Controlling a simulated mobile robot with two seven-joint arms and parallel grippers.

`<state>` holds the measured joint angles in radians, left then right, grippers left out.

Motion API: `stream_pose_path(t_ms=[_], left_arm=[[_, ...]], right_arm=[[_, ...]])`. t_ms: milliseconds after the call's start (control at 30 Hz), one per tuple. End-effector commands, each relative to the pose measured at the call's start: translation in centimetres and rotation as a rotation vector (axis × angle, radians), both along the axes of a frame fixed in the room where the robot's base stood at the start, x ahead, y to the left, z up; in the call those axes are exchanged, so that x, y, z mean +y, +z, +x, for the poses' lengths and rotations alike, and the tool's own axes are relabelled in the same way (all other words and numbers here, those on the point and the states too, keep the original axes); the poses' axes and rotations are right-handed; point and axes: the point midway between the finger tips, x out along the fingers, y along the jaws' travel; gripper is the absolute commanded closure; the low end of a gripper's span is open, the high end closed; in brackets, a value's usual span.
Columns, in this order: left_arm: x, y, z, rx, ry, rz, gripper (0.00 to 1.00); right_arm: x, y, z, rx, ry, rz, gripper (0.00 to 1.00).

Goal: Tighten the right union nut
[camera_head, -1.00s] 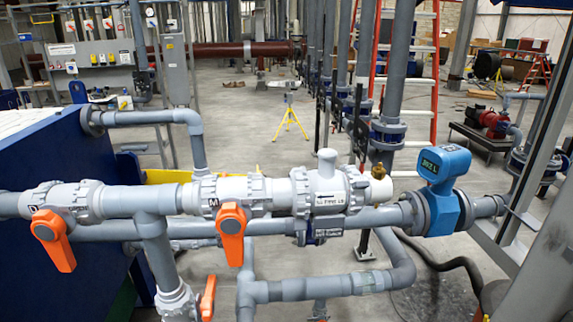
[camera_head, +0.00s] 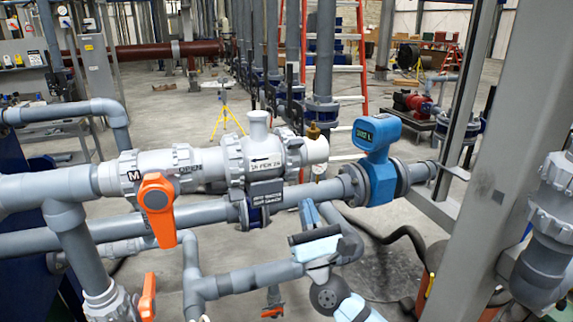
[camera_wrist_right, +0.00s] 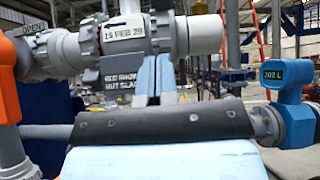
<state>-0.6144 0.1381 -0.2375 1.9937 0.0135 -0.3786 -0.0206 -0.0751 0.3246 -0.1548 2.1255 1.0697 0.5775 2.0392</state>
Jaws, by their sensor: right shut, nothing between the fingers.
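The right union nut (camera_head: 292,150) is a grey ribbed ring at the right end of the pale valve body (camera_head: 258,158) in the head view. In the right wrist view the nut (camera_wrist_right: 180,36) is above and slightly right of my fingertips. My right gripper (camera_head: 309,210) has risen from below, its light-blue fingers just below the lower grey pipe's right part. In the right wrist view the gripper (camera_wrist_right: 156,72) is shut and empty, fingers side by side, apart from the nut as far as I can tell. My left gripper is out of view.
An orange-handled valve (camera_head: 157,200) is left of the valve body. A blue flow meter (camera_head: 377,165) sits on the lower pipe to the right. A brass fitting (camera_head: 313,131) is behind the pipe end. A grey post (camera_head: 475,170) bounds the right side.

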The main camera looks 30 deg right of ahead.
Motion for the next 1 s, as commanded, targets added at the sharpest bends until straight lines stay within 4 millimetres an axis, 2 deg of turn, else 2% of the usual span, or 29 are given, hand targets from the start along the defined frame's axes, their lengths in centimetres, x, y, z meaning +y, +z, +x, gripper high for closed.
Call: stream_pose_path(t_ms=[167, 400, 533, 667, 1000], left_arm=[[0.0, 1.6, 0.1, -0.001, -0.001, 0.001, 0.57], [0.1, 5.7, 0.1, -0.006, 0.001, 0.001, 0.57], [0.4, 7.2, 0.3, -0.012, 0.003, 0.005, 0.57], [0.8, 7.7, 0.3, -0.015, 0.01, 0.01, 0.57], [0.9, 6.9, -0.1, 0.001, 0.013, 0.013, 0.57]], right_arm=[[-0.5, 2.0, 0.8, -0.02, 0.023, 0.045, 1.0], [-1.1, 5.9, 3.4, -0.019, 0.021, 0.04, 1.0], [-1.4, 7.2, 4.6, -0.017, 0.021, 0.038, 1.0], [-1.6, 7.8, 5.3, -0.017, 0.021, 0.037, 1.0], [-1.6, 7.7, 5.5, -0.015, 0.021, 0.037, 1.0]])
